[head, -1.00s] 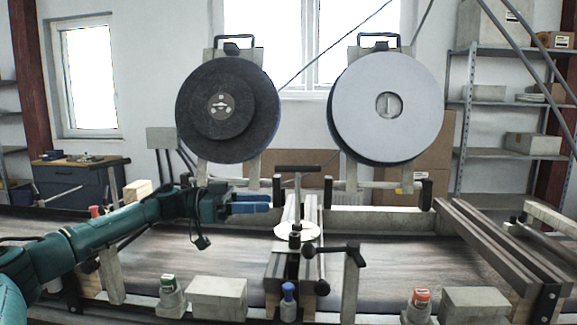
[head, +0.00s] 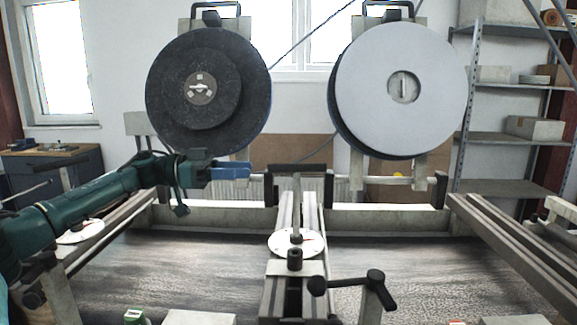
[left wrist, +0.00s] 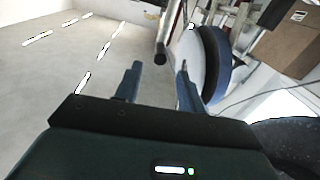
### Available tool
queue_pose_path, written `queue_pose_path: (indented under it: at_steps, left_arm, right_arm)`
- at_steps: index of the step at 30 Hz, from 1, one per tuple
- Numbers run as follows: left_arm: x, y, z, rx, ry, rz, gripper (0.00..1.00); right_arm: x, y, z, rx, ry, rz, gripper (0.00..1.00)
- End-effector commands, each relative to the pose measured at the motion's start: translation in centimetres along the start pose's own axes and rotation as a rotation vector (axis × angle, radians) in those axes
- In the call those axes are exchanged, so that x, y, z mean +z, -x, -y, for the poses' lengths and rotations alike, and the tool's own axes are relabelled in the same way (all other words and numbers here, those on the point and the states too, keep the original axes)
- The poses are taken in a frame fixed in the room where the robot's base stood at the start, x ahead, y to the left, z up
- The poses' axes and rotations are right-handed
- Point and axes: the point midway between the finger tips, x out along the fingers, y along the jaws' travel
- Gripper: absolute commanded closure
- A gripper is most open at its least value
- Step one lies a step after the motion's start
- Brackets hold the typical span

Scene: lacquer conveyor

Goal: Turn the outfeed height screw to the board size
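A T-handled vertical screw (head: 297,205) stands in the middle, rising from a round white dial plate (head: 284,243) with a black knob in front. A crank handle (head: 345,283) is at the front, right of the middle. I cannot tell for sure which of these is the outfeed height screw. My left gripper (head: 232,170) has blue fingers and is left of the T-handle, apart from it. In the left wrist view my left gripper (left wrist: 160,75) shows its fingers spread with nothing between them. My right gripper is in neither view.
A dark reel (head: 245,95) and a pale grey reel (head: 430,95) stand behind the screw. A dark conveyor bed (head: 180,270) lies in front, with grey rails (head: 510,240) at the right. Another white dial (head: 80,233) is at the left, behind my arm.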

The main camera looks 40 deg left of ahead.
Motion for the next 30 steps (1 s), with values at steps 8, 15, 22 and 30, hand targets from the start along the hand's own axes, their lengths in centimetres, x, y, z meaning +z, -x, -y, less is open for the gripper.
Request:
queue_pose_path:
  at_steps: [8, 15, 22, 30]
  left_arm:
    - [-0.3, -6.1, -0.1, 0.005, -0.001, -0.003, 0.6]
    - [-0.2, -9.7, 0.0, 0.001, 0.0, -0.002, 0.6]
    - [-0.1, -10.8, 0.0, -0.001, 0.0, -0.001, 0.6]
    - [0.0, -10.8, 0.0, -0.001, 0.0, 0.0, 0.64]
  right_arm:
    - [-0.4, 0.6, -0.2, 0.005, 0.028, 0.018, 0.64]
    - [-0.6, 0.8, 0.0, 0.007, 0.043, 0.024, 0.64]
    - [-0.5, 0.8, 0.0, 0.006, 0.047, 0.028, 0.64]
    - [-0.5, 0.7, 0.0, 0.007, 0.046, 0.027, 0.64]
